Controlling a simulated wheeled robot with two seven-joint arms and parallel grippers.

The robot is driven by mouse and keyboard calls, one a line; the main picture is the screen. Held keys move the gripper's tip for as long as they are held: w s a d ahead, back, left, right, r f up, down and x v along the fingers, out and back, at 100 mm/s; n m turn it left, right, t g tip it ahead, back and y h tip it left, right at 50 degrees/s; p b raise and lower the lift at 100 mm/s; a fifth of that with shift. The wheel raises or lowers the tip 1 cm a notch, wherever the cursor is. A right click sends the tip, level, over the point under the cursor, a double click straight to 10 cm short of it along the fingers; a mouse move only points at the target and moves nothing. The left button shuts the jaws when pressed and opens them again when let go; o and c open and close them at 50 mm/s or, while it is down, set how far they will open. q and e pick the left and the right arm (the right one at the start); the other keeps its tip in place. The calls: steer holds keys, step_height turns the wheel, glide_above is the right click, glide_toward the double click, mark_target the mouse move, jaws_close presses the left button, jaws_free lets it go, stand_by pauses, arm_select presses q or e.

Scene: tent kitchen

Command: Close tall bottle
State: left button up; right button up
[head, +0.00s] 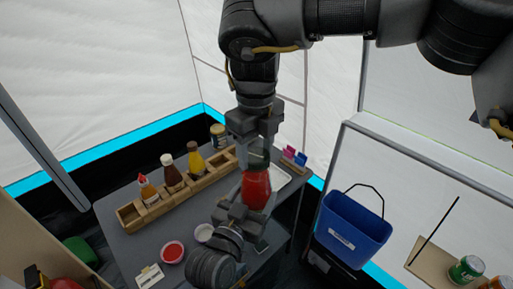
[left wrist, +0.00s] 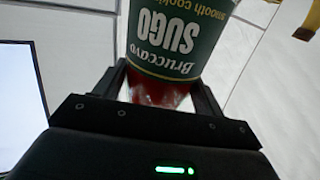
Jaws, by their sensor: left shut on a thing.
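A tall red sauce bottle (head: 256,188) with a dark green upper part (head: 257,153) is above the right part of the grey table. My left gripper (head: 243,212) is shut on the bottle low down. In the left wrist view the bottle (left wrist: 172,40) sits between the jaws (left wrist: 160,92), its green "SUGO" label reading upside down. My right gripper (head: 256,135) points down at the top of the bottle, with its fingers to either side. Whether it touches or grips there is unclear. The cap cannot be made out.
A wooden rack (head: 185,188) with several sauce bottles stands on the table (head: 118,213). A red bowl (head: 172,251), a white bowl (head: 204,233), a card (head: 149,276) and a pale tray (head: 280,178) lie around. A blue bin (head: 352,228) is at right, near cans (head: 466,269).

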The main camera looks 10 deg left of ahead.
arm_select(q)
steer(key=shift+r, duration=0.15)
arm_select(e)
steer(key=c, duration=0.4)
steer(key=m, duration=0.6)
steer(key=shift+m, duration=0.3)
steer(key=m, duration=0.4)
steer(key=shift+w+m, duration=0.1)
steer(key=shift+m, duration=0.3)
steer(key=m, duration=0.3)
steer(key=o, duration=1.2)
step_height(320, 180, up, 12)
